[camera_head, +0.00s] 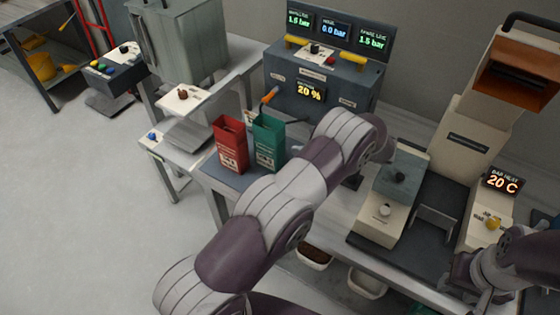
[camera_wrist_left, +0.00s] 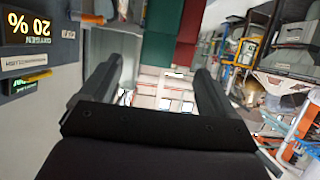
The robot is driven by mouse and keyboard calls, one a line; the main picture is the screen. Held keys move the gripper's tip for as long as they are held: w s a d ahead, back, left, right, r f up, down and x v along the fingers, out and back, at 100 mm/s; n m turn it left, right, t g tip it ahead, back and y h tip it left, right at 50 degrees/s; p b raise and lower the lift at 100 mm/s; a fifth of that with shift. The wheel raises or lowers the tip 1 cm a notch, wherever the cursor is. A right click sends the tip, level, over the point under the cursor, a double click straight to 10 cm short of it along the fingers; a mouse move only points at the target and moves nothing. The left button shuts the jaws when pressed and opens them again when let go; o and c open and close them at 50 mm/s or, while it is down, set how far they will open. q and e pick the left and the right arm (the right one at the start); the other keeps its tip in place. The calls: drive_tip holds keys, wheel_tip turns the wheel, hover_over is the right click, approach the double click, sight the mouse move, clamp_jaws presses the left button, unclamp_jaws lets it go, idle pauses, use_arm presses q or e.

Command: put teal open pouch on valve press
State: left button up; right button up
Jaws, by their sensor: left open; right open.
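The teal open pouch (camera_head: 267,138) stands upright on a blue-grey shelf (camera_head: 229,183), right of a red pouch (camera_head: 230,145). The teal pouch also shows at the top of the left wrist view (camera_wrist_left: 163,14), beyond the fingers. My left gripper (camera_wrist_left: 162,72) is open and empty there; in the head view my left arm hides it. My right gripper (camera_head: 488,298) is at the lower right edge, with its fingertips unclear. No label for the valve press is legible.
A gas console (camera_head: 323,90) stands behind the pouches, with an orange-handled part (camera_head: 269,95) beside it. A tall pale machine (camera_head: 470,130) and a heat display (camera_head: 502,182) stand at right. Two small bins (camera_head: 314,257) sit below the bench.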

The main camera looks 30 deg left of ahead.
sight(281, 134)
use_arm(q)
drive_tip(key=p+x, duration=0.2)
drive_tip(key=x, duration=0.6)
drive_tip(key=shift+w, duration=0.15)
drive_tip(key=shift+a+r+p, duration=0.1)
drive_tip(key=shift+a+p, duration=0.2)
drive_tip(key=shift+p, duration=0.2)
drive_tip(key=p+x, duration=0.2)
drive_tip(key=shift+a+r, duration=0.15)
drive_tip(key=shift+a, duration=0.25)
drive_tip(key=shift+f+x, duration=0.25)
drive_tip(key=shift+x, duration=0.95)
drive_tip(key=shift+d+r, duration=0.1)
drive_tip(key=shift+d, duration=0.25)
drive_tip(key=c, duration=0.8)
use_arm(e)
drive_tip(key=r, duration=0.3)
drive_tip(key=a+r, duration=0.1)
drive_tip(key=r, duration=0.1)
drive_tip(key=shift+w+r, duration=0.2)
drive_tip(key=shift+w, duration=0.05)
